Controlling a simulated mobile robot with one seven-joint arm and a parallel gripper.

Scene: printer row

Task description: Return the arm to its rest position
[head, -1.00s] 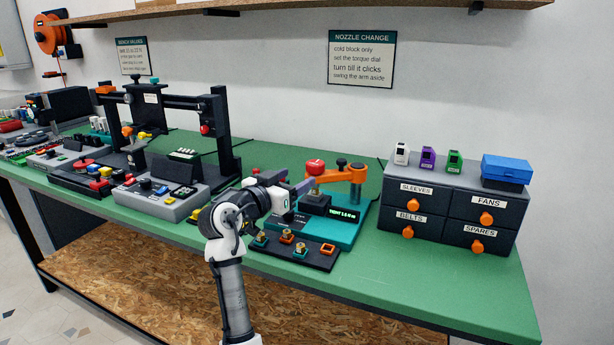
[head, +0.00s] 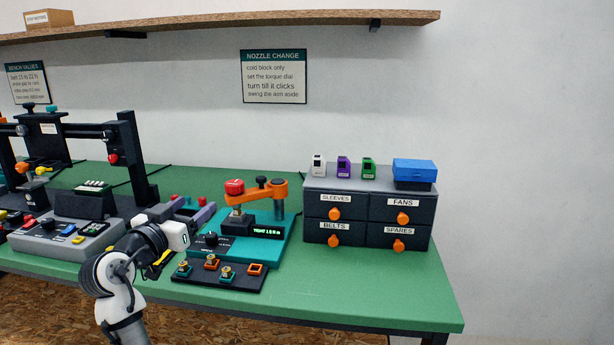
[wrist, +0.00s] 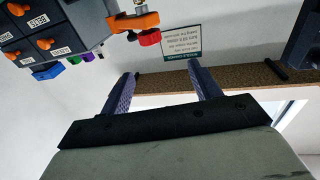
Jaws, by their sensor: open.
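My arm reaches up from the bottom left of the head view. My gripper (head: 200,208) is open, its two purple-grey fingers apart with nothing visible between them. It is above the bench, just left of the teal nozzle station (head: 275,240). In the wrist view the gripper (wrist: 162,72) also shows two spread fingers and an empty gap. That view looks upside down towards the wall sign (wrist: 182,42) and the shelf. The station's red knob (head: 234,187) and orange swing arm (head: 262,194) are right of the fingers; the knob (wrist: 150,38) shows beyond them in the wrist view.
A dark tray (head: 220,283) with several nozzles lies in front of the station. A grey control box (head: 65,240) and a black gantry frame (head: 140,160) stand left. A drawer unit (head: 368,210) stands right. The green bench (head: 390,290) is clear at front right.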

